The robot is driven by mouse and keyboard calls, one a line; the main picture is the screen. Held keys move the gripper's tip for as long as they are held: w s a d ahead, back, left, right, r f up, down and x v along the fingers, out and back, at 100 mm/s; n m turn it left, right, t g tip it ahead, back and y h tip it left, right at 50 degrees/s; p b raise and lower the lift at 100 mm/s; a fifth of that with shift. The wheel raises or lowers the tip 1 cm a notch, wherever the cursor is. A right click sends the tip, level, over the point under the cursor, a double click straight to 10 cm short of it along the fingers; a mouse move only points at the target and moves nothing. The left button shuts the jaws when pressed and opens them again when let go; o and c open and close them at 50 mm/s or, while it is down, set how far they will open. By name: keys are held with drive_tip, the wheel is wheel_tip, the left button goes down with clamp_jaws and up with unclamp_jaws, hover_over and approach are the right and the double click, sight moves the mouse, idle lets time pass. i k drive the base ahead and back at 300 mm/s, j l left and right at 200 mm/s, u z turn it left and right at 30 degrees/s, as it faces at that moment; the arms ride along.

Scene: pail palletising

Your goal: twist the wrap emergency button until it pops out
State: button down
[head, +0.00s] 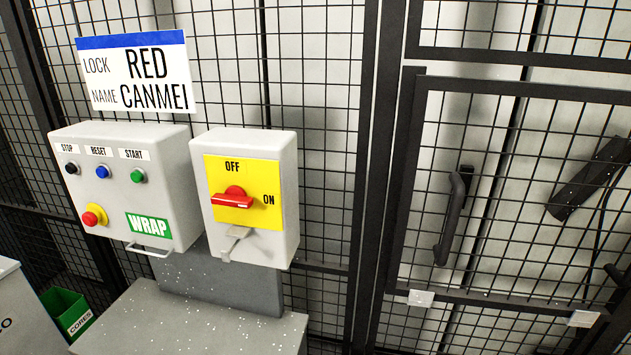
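The wrap emergency button (90,218) is a red knob on a yellow base at the lower left of a grey control box (183,190). A green WRAP label (149,225) is to its right on the same box. I cannot tell from this view whether the button is pressed in or out. My gripper is not in view, and nothing touches the button.
Black, blue and green buttons (137,176) line the box's top. Right of it is a switch box (286,219) with a red rotary handle (232,201). A mesh fence and gate with a handle (451,217) stand behind. A green bin (66,308) is lower left.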

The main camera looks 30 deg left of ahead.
sight(89, 218)
drive_tip(key=u, duration=2.4)
